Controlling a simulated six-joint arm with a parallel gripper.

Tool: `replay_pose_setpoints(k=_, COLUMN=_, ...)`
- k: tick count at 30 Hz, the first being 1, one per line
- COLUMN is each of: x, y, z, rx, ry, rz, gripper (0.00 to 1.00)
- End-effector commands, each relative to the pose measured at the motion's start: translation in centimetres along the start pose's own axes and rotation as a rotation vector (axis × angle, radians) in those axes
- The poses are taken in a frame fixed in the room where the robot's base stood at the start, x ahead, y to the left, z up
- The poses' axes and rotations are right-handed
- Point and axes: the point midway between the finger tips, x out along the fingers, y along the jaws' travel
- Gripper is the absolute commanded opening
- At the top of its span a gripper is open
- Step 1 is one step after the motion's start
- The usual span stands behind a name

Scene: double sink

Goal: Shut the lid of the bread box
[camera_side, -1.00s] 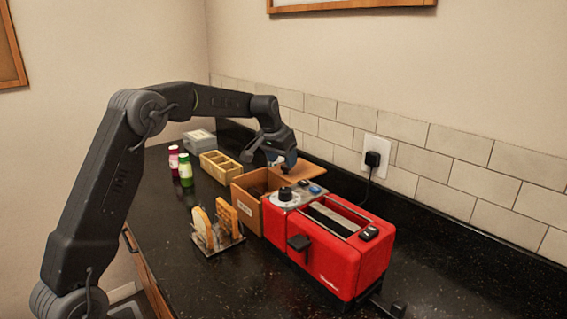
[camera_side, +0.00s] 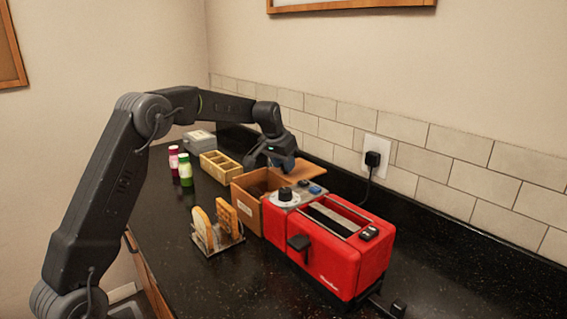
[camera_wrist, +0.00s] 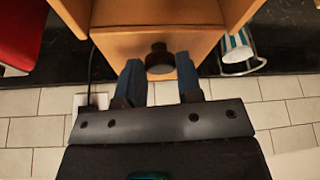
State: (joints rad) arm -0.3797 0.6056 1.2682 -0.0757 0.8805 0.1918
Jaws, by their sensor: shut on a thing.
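The bread box (camera_side: 247,206) is a wooden box with a pale label, standing left of the red toaster in the side view. Its wooden lid (camera_side: 312,174) is open, swung back toward the wall. In the wrist view the lid (camera_wrist: 116,45) carries a dark round knob (camera_wrist: 159,58). My gripper (camera_side: 287,164) is over the lid. In the wrist view the blue fingers of my gripper (camera_wrist: 160,72) are on either side of the knob, shut on it. The side view hides the knob.
The red toaster (camera_side: 340,262) stands close on the right. A toast rack (camera_side: 217,236) with bread, two bottles (camera_side: 185,170) and a divided wooden tray (camera_side: 222,165) are nearby. A striped mug (camera_wrist: 238,50) shows beside the box. The tiled wall and plug (camera_side: 372,158) are behind.

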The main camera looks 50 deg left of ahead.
Motion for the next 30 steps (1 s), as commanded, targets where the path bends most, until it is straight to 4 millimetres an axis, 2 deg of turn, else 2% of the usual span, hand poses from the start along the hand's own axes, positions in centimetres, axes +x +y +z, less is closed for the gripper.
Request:
replay_pose_setpoints(k=1, x=0.0, y=-0.1, z=0.0, rx=-0.001, ry=0.0, rz=-0.001, gripper=0.08)
replay_pose_setpoints(k=4, x=0.0, y=-0.1, z=0.0, rx=-0.001, ry=0.0, rz=-0.001, gripper=0.0)
replay_pose_setpoints(k=10, x=-0.1, y=-0.2, z=0.2, rx=-0.001, ry=0.0, rz=-0.001, gripper=0.0)
replay_pose_setpoints(k=13, x=-0.5, y=-0.4, z=0.9, rx=-0.002, ry=0.0, rz=-0.001, gripper=0.0)
replay_pose_setpoints(k=30, x=-4.4, y=-2.7, z=10.2, rx=-0.002, ry=0.003, rz=-0.001, gripper=0.0)
